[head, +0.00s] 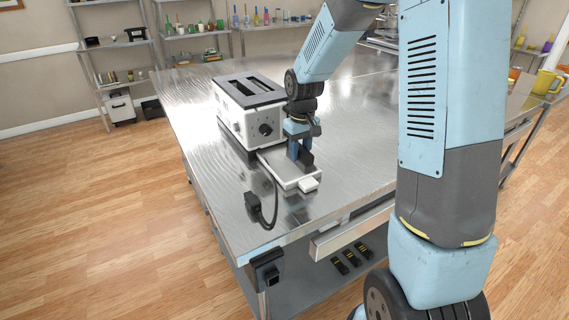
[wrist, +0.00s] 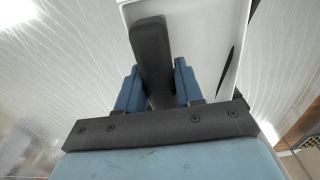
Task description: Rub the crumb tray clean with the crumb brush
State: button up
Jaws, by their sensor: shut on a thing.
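The toaster (head: 240,122), white with a dark slotted top, stands on the steel table. The white crumb tray (head: 272,160) extends from beside its base toward the table's front edge, with a light tab (head: 308,184) at its near end. My gripper (head: 300,150) is over the tray, pointing down. In the wrist view its blue fingers (wrist: 158,88) are shut on a dark, block-shaped crumb brush (wrist: 152,45). The tray (wrist: 205,35) shows behind the brush there. I cannot tell whether the brush touches the tray, and no crumbs can be made out.
A black plug (head: 253,204) and its cable lie on the table left of the tray, near the front edge. The steel table (head: 205,165) is clear around them. A black box (head: 267,270) hangs at the front corner. Shelves with bottles stand at the back.

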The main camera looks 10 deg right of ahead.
jog(key=shift+a, duration=0.15)
jog(key=shift+s+a+f, duration=0.1)
jog(key=shift+s+a, duration=0.2)
jog(key=shift+a, duration=0.35)
jog(key=shift+s+a+f, duration=0.1)
jog(key=shift+s+a, duration=0.2)
jog(key=shift+a, duration=0.4)
jog(key=shift+s+a, duration=0.3)
jog(key=shift+a, duration=0.35)
jog(key=shift+r, duration=0.15)
jog(key=shift+s+a+r, duration=0.1)
jog(key=shift+s+a, duration=0.1)
jog(key=shift+a, duration=0.4)
jog(key=shift+s+a+r, duration=0.1)
jog(key=shift+s+a, duration=0.1)
jog(key=shift+a, duration=0.4)
jog(key=shift+r, duration=0.75)
